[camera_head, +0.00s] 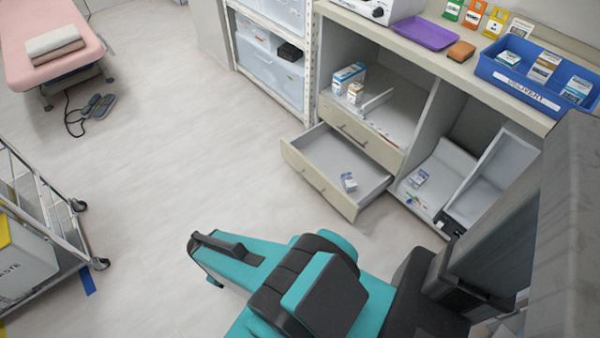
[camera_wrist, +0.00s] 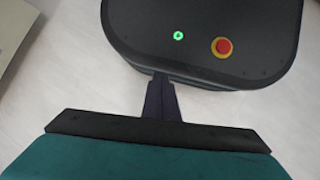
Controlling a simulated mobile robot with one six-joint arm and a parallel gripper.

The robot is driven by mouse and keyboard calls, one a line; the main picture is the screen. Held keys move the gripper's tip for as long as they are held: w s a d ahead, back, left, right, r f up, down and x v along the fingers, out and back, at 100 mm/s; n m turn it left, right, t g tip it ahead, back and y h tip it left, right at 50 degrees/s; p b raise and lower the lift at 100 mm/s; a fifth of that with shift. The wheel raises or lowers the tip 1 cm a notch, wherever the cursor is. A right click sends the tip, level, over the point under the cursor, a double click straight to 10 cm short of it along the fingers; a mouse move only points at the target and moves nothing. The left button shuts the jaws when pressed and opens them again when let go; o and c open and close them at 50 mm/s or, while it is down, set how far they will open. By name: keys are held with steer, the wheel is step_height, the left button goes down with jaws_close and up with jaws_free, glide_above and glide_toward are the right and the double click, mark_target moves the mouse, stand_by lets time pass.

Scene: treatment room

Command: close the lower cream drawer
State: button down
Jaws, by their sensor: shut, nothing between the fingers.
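The lower cream drawer (camera_head: 318,188) stands pulled out of the cabinet in the head view, with a small white and blue box inside it. I cannot make out the fingertips there.
An open compartment (camera_head: 437,165) with loose items lies right of the drawer. A blue bin (camera_head: 522,88) and purple tray (camera_head: 424,35) sit on the counter. A wire cart (camera_head: 50,215) stands at left. Floor left of the drawer is clear.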

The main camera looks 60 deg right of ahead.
steer(key=w+d+f+n+h+b, duration=0.2)
steer(key=w+d+f+b, duration=0.15)
steer(key=d, duration=0.45)
steer(key=w+d+f+n+h+b, duration=0.25)
steer(key=d+f+b, duration=0.25)
steer(key=d, duration=0.3)
steer(key=w+d+f+n+h+b, duration=0.1)
steer(key=w+d+f+h+b, duration=0.25)
steer(key=d, duration=0.45)
steer(key=w+d+n+h+b, duration=0.2)
steer(key=d+b, duration=0.3)
steer(key=d, duration=0.3)
steer(key=w+d+f+n+h+b, duration=0.1)
steer(key=w+d+n+h+b, duration=0.2)
steer(key=d, duration=0.6)
steer(key=w+d+f+n+h+b, duration=0.1)
steer(key=w+d+n+h+b, duration=0.1)
steer(key=w+d+b, duration=0.2)
steer(key=d+b, duration=0.3)
steer(key=d, duration=0.2)
steer(key=shift+w+d+h, duration=0.2)
steer(key=shift+w+h, duration=0.2)
steer(key=shift+d+f+n, duration=0.1)
steer(key=shift+n, duration=0.15)
steer(key=b, duration=0.5)
glide_toward(308, 164)
steer(key=x, duration=0.4)
steer(key=shift+w+d+f, duration=0.15)
steer(key=shift+d, duration=0.2)
steer(key=shift+x, duration=0.9)
